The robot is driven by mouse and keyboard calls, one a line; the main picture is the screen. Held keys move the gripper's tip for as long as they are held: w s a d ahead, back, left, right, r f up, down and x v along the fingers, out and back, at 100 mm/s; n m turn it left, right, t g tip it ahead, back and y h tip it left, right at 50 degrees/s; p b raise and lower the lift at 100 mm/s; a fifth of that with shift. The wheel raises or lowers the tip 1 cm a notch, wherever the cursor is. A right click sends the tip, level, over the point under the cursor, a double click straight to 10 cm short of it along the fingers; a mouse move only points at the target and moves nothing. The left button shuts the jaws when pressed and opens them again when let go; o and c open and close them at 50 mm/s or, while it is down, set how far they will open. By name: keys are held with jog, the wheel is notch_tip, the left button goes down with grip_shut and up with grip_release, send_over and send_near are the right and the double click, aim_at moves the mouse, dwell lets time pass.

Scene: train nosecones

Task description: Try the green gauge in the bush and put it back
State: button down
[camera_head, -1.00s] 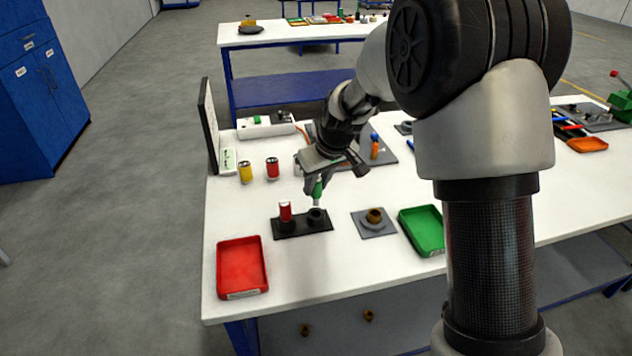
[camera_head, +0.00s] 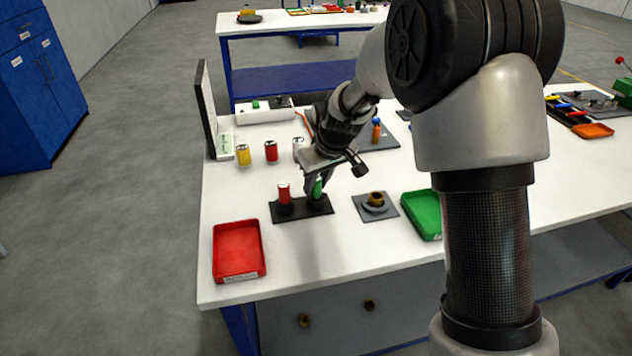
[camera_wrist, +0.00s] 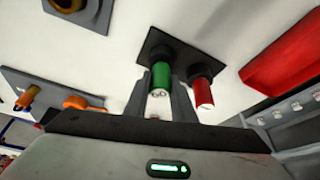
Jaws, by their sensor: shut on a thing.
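My gripper (camera_head: 318,186) is shut on the green gauge (camera_head: 317,189), which stands upright at the right socket of the black gauge stand (camera_head: 302,217). In the wrist view the green gauge (camera_wrist: 161,76) is between my fingers, with its far end at the black socket. I cannot tell how deep it sits. The red gauge (camera_head: 284,192) stands in the left socket, and it also shows in the wrist view (camera_wrist: 203,92). The brass bush (camera_head: 376,198) sits on a grey plate (camera_head: 363,213) to the right of the stand, with nothing in it.
A red tray (camera_head: 262,271) lies front left of the stand and a green tray (camera_head: 417,215) lies right of the bush. Yellow (camera_head: 243,155) and red (camera_head: 271,151) cylinders stand behind the stand. An upright panel (camera_head: 206,110) is at the left edge. White table between is clear.

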jog(key=c, duration=1.4)
grip_release()
jog(key=p+v, duration=0.1)
jog(key=v, duration=1.6)
jog(key=shift+r+p, duration=0.25)
jog(key=shift+p, duration=0.15)
jog(key=shift+s+r, duration=0.1)
jog(key=s+d+r+m+t+h+p, duration=0.1)
jog(key=s+d+r+m+p, duration=0.1)
jog(key=s+d+r+p, duration=0.35)
jog(key=s+d+r+m+p, duration=0.1)
jog(key=s+d+r+p, duration=0.15)
jog(key=s+r, duration=0.5)
jog(key=s+d+r+m+h+p, duration=0.1)
jog(key=s+d, duration=0.4)
jog(key=s, duration=0.8)
jog(key=r+m+p, duration=0.1)
jog(key=m+p, duration=0.1)
jog(key=shift+m+t+h+p, duration=0.3)
jog(key=shift+m+t+p, duration=0.05)
jog(key=shift+m+t, duration=0.05)
